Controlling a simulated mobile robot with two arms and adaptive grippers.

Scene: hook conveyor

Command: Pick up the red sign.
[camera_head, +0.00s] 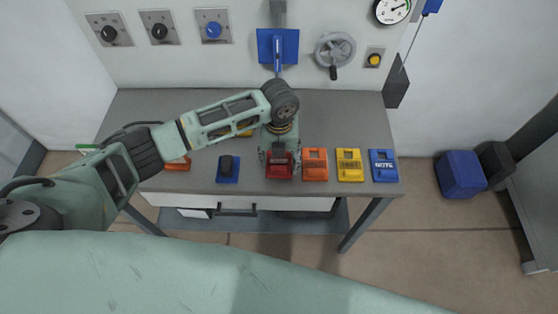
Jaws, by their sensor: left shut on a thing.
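The red sign (279,171) is at the front middle of the grey table, between a blue block on its left and an orange sign on its right. My left gripper (279,158) is over it, pointing down, with its fingers shut on it. The gripper covers the upper part of the red sign. I cannot tell whether the sign touches the tabletop. My right gripper does not show.
On the grey table (340,118), an orange sign (315,164), a yellow sign (349,165) and a blue sign (383,165) stand in a row to the right. A blue block (228,169) lies to the left. A wall-mounted handwheel (335,50) is behind.

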